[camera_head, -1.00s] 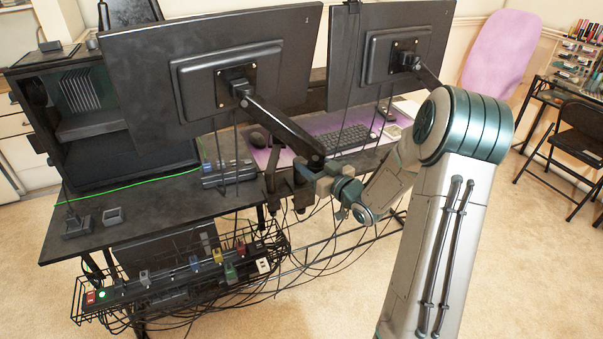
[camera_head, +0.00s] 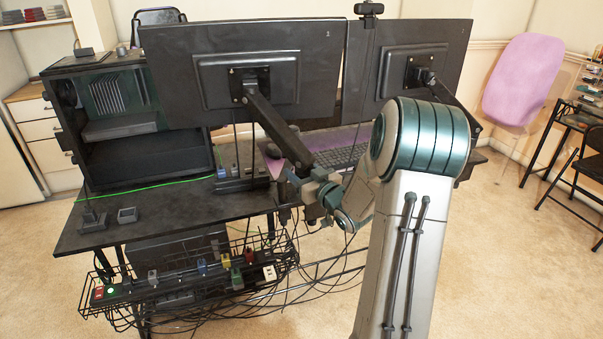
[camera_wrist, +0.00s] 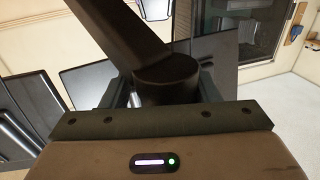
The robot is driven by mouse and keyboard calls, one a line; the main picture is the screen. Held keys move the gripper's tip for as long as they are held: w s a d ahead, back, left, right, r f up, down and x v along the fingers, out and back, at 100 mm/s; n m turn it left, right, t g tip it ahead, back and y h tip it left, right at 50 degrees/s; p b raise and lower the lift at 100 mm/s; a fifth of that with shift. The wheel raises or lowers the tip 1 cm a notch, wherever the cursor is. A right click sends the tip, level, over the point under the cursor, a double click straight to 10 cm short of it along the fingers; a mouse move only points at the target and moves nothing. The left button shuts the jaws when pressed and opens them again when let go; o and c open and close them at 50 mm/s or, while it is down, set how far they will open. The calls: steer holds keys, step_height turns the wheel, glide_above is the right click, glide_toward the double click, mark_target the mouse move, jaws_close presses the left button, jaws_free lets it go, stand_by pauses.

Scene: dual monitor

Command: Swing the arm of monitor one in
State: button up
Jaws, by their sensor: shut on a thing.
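The left monitor (camera_head: 300,110), with a small single mark at its upper corner, shows its back. The right monitor (camera_head: 455,45) stands beside it. The dark arm (camera_head: 277,125) of the left monitor slopes from the mount plate down and right to a round joint. My gripper (camera_head: 293,180) is at the lower end of this arm, partly hidden by my own arm. In the wrist view, my gripper's fingers (camera_wrist: 163,92) stand on both sides of the dark round joint (camera_wrist: 167,73), shut on it. The arm (camera_wrist: 105,30) runs from that joint to the upper left.
The black desk (camera_head: 150,227) carries an open computer case (camera_head: 140,155) at left. A wire basket (camera_head: 190,285) with a power strip and many loose cables hangs below the desk's near edge. A pink chair (camera_head: 523,80) stands at right.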

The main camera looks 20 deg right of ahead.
steer(key=shift+a+f, duration=0.35)
steer(key=shift+f, duration=0.2)
steer(key=o, duration=1.1)
steer(key=shift+g, duration=0.3)
steer(key=shift+o, duration=0.2)
steer(key=shift+w+f, duration=0.1)
steer(key=shift+d, duration=0.1)
steer(key=s+d, duration=0.2)
steer(key=s, duration=1.1)
steer(key=shift+s+d+r, duration=0.25)
steer(key=shift+d+r, duration=0.05)
steer(key=shift+r, duration=0.05)
steer(key=shift+w, duration=0.1)
